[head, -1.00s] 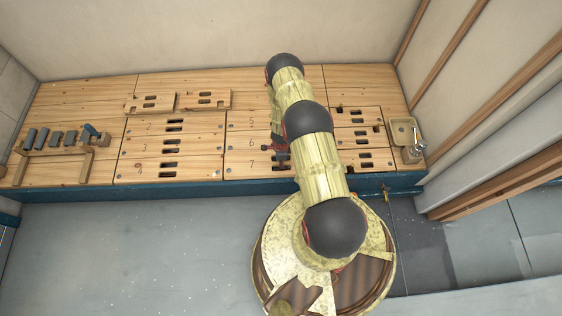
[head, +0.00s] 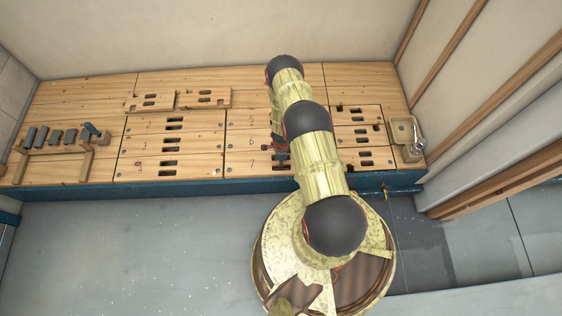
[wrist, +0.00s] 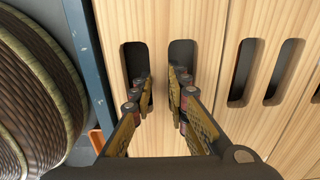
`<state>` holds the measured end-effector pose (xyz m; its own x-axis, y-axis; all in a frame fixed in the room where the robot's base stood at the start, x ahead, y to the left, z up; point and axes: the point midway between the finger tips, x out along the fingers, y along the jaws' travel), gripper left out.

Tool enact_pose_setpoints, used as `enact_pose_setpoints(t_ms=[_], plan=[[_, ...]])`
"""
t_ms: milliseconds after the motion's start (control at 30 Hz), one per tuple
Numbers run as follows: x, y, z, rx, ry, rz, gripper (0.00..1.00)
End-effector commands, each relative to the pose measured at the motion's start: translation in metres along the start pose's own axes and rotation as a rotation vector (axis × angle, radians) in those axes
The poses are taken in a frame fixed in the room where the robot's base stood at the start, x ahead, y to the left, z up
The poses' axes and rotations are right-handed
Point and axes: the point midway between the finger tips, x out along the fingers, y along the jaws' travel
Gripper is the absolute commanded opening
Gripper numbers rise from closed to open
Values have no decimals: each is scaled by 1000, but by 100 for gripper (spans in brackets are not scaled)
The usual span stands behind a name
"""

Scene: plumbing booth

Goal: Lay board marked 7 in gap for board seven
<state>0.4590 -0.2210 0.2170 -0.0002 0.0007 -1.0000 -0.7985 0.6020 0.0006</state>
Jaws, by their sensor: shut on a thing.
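The board marked 7 (head: 240,169) lies at the front of the middle column, below the boards marked 5 (head: 237,121) and 6 (head: 237,144). It appears flat and in line with them, though I cannot tell whether it is fully down. My gripper (head: 281,159) is at its slots, partly hidden by my arm. In the wrist view my gripper (wrist: 160,80) has its fingers in the two slots of the board (wrist: 116,30), shut on the wooden strip between them. The gap under the board is hidden.
Two loose boards, one at the left (head: 150,102) and one beside it (head: 207,99), lie at the back. A wooden rack with grey blocks (head: 62,150) stands left. A tray with metal fittings (head: 402,132) is at right. The blue front edge (head: 180,187) runs close to board 7.

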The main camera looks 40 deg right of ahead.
Motion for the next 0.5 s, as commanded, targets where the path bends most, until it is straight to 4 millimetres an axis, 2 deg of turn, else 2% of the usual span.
enact_pose_setpoints(t_ms=[400,433,500], plan=[[3,-1,0,0,0,-2,0],[3,-1,0,0,0,-2,18],[3,-1,0,0,0,-2,22]])
